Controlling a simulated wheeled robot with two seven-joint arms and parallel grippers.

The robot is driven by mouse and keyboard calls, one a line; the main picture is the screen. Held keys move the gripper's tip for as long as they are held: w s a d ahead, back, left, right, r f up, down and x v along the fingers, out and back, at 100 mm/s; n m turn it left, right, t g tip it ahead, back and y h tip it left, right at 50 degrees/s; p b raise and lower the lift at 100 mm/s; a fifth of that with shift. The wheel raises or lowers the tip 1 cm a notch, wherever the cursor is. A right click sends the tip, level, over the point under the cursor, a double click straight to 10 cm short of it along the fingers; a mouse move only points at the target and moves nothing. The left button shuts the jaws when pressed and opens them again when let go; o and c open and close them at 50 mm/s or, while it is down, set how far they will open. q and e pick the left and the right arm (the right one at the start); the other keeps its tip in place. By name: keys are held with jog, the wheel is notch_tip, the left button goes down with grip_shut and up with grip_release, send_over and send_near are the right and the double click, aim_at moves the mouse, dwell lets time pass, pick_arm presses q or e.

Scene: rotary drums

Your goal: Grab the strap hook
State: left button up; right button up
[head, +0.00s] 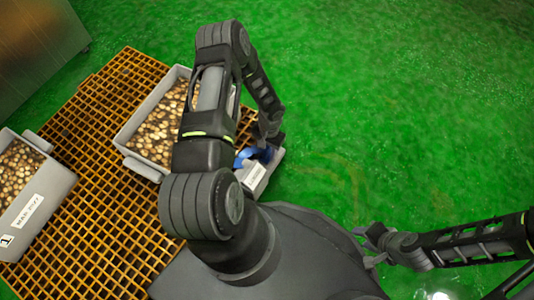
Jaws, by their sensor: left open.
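A blue curved band (246,154), perhaps the strap, shows at the end of a grey crate (262,181) with a white label. No separate hook can be made out. My left arm reaches up and over, and its gripper (268,141) points down right at the blue band. It is open; its fingertips are small and dark, and I cannot tell whether they touch the band. My left arm hides much of that crate. My right gripper (368,247) is lower right, its fingers apart and empty, well away from the band.
A grey crate full of brown and tan pieces (156,137) stands on an orange grating (104,183). Another labelled crate (42,212) is at the far left. A metal cabinet (38,42) stands upper left. The green floor (410,120) on the right is clear.

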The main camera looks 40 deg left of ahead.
pick_arm(q)
jog(key=shift+c, duration=0.3)
grip_shut()
dwell(0.6)
